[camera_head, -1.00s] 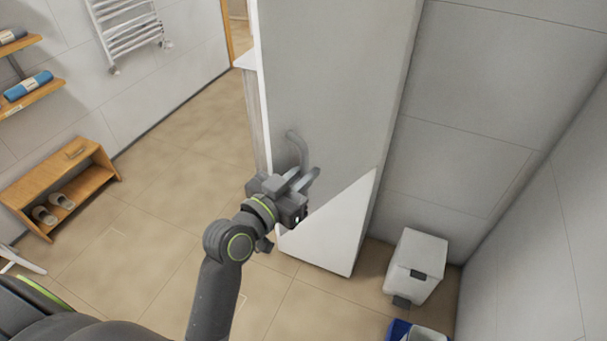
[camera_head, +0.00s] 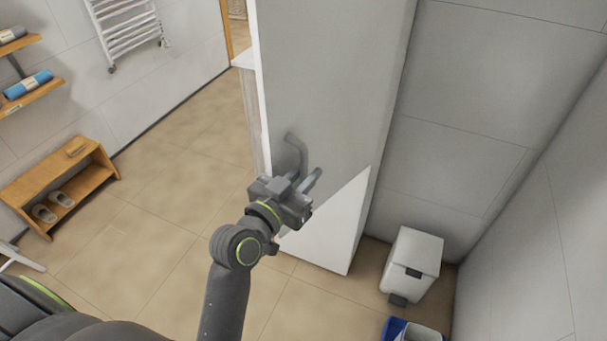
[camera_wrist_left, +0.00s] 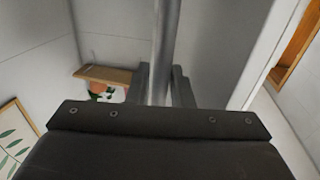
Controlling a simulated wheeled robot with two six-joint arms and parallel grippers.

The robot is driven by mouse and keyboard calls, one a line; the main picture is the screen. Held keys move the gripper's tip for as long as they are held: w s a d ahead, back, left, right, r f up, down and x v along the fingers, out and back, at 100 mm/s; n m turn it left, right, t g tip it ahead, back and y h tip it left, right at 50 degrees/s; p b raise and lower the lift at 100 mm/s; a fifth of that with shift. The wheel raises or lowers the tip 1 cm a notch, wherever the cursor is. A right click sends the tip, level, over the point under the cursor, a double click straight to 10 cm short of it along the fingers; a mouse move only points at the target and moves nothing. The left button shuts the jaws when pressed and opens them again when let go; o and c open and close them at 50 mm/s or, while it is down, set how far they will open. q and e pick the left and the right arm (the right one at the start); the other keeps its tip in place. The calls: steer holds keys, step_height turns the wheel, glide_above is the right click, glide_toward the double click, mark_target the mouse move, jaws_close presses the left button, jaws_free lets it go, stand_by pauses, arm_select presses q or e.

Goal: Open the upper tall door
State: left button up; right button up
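The tall cabinet's upper door (camera_head: 335,70) is a large grey face in the middle of the head view, above a white lower panel (camera_head: 335,225). I cannot tell whether the door stands slightly ajar. Its grey bar handle (camera_head: 294,145) curves out from the door face. My left gripper (camera_head: 304,177) is at the handle, with its fingers on either side of the bar. In the left wrist view the bar (camera_wrist_left: 166,40) runs upright between the two fingers, which sit close against it. My right gripper is out of view.
A white pedal bin (camera_head: 415,262) stands right of the cabinet, with a blue container (camera_head: 393,328) in front of it. A wooden bench with slippers (camera_head: 62,190) is at the left. The floor between bench and cabinet is clear.

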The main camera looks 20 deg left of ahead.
arm_select(q)
steer(key=shift+s, duration=0.1)
steer(key=shift+s+a+f, duration=0.15)
steer(key=shift+s, duration=0.15)
steer(key=p+v, duration=0.2)
steer(key=v, duration=1.4)
steer(key=shift+s, duration=0.3)
steer(key=shift+a, duration=0.1)
